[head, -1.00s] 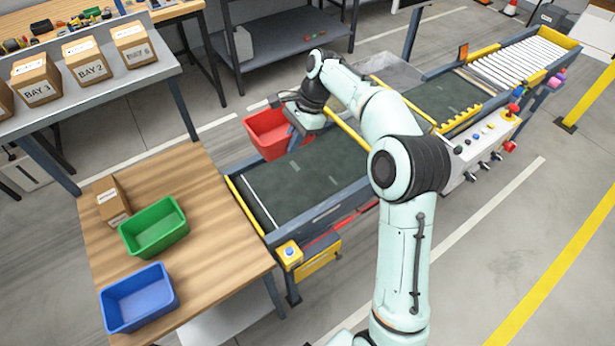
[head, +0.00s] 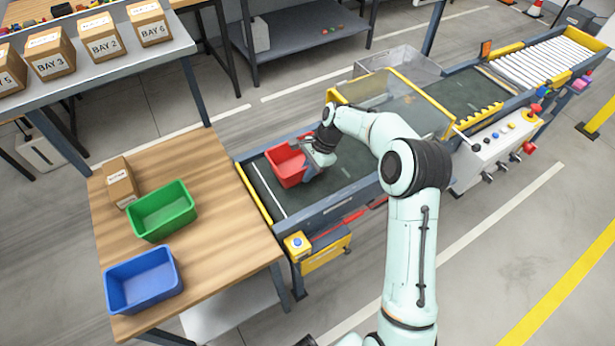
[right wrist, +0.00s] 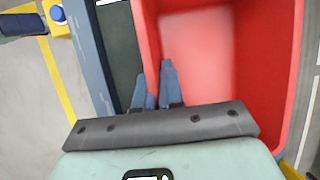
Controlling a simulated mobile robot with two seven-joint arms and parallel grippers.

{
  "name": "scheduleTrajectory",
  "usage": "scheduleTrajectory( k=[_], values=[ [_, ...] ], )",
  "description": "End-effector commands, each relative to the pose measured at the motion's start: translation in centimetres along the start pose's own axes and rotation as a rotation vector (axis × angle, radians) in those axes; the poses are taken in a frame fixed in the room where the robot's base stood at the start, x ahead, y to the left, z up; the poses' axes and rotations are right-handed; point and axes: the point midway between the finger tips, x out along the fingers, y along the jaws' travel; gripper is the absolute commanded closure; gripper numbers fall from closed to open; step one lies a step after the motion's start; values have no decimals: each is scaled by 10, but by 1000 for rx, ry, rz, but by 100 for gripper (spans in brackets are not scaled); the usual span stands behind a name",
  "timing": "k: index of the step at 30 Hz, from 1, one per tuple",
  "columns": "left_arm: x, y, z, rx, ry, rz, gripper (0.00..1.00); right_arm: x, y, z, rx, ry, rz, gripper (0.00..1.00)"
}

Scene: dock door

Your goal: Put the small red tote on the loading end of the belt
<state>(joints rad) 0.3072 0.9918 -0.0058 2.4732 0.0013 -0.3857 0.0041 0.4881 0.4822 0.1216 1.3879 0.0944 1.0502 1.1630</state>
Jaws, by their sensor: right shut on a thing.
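The small red tote (head: 283,168) is over the loading end of the dark belt (head: 342,180) in the head view, upright or nearly so. I cannot tell whether its bottom touches the belt. My right gripper (head: 308,162) is shut on the tote's wall on its right side. In the right wrist view the red tote (right wrist: 235,60) fills the right half and looks empty. The right gripper's fingers (right wrist: 155,88) straddle its near wall, one inside and one outside. My left gripper is not in view.
A wooden table (head: 225,240) with a green tote (head: 162,212), a blue tote (head: 143,280) and a small box (head: 122,183) stands left of the belt. A yellow-framed clear guard (head: 395,100) covers the belt farther along. A button box (head: 297,243) sits at the belt's near corner.

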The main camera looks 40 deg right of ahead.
Motion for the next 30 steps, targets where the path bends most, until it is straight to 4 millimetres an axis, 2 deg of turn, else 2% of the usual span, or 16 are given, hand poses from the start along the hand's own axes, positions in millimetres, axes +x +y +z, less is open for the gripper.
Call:
scheduleTrajectory(
  k=[1, 4, 15, 18, 26, 30],
  values=[
    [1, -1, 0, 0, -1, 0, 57, 9, 2, -4, 1, -1, 3, 100],
    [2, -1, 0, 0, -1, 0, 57, 20, 3, -9, 1, -1, 2, 100],
    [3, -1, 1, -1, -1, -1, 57, 24, 2, -10, 0, 0, 0, 100],
    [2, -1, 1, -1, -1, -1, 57, 24, 2, -10, 0, 0, 0, 67],
    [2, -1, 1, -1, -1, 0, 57, 24, 2, -10, 1, 0, 1, 67],
    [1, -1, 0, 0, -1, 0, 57, 16, 2, -9, 1, 1, -1, 67]
  ],
)
